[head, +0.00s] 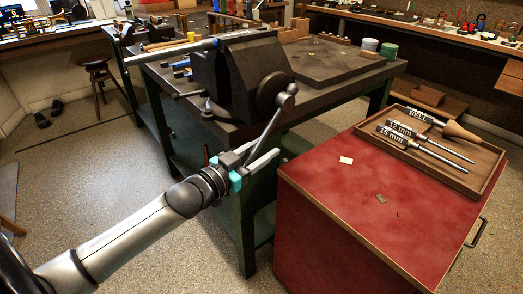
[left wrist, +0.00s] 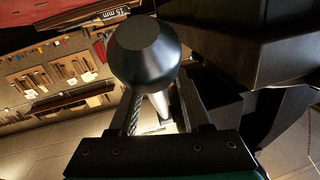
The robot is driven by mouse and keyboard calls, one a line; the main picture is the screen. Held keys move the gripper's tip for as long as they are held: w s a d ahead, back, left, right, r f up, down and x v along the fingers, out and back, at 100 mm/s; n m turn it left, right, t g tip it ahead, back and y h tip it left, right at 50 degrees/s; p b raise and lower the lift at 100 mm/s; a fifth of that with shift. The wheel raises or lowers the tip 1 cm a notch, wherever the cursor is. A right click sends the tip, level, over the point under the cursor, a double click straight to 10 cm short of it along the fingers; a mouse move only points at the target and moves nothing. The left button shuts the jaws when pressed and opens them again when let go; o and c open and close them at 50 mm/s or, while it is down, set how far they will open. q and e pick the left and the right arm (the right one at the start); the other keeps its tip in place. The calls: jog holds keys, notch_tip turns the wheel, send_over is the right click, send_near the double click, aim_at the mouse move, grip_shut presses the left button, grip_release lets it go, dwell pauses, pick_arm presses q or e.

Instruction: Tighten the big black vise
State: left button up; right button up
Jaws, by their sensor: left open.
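The big black vise (head: 258,70) is mounted at the near corner of the workbench. A grey metal rod (head: 170,53) extends left from its jaws. Its handle bar (head: 270,127) slants down and left from the screw head, and its round end knob fills the top middle of the left wrist view (left wrist: 145,55). My left gripper (head: 265,147), with teal and grey fingers, is open at the lower part of the bar. In the left wrist view the bar passes between the two fingers, behind the knob; contact cannot be told. My right gripper is not in view.
A red cabinet (head: 375,200) stands close on the right, with a wooden tray (head: 480,178) of labelled tools on it. The dark workbench (head: 310,92) holds a flat plate and small tins. A stool (head: 97,65) stands at the back left.

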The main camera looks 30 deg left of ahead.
pick_arm(q)
grip_shut()
dwell(1.4)
